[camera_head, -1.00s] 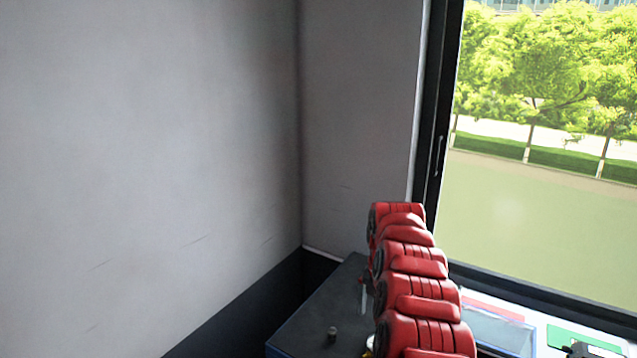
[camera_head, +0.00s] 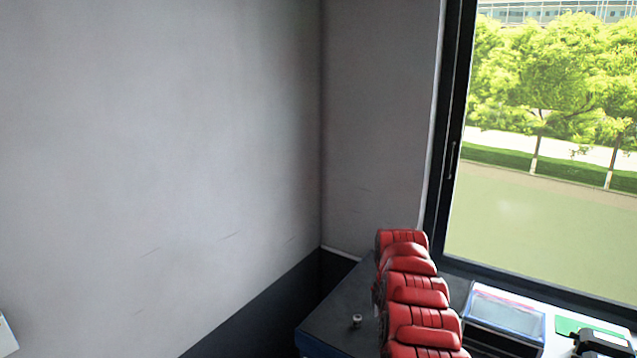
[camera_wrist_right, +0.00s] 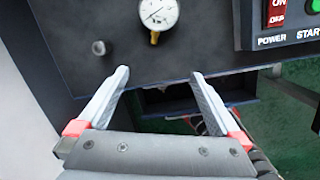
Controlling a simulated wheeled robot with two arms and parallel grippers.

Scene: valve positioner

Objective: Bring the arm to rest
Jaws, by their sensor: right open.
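My right gripper (camera_wrist_right: 160,73) shows in the right wrist view with its two fingers spread and nothing between the tips. Beyond the tips is a dark panel with a round white gauge (camera_wrist_right: 158,13) and a small grey knob (camera_wrist_right: 99,47). I cannot tell how far the tips are from the panel. The gripper cannot be made out in the head view. My left gripper is in neither view.
The head view has a dark bench (camera_head: 330,310) with a small knob (camera_head: 356,321), a clear-topped case (camera_head: 505,312) and a window at right. Red rounded segments hide part of the bench; I cannot tell whether they are mine. A power switch (camera_wrist_right: 277,10) is right.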

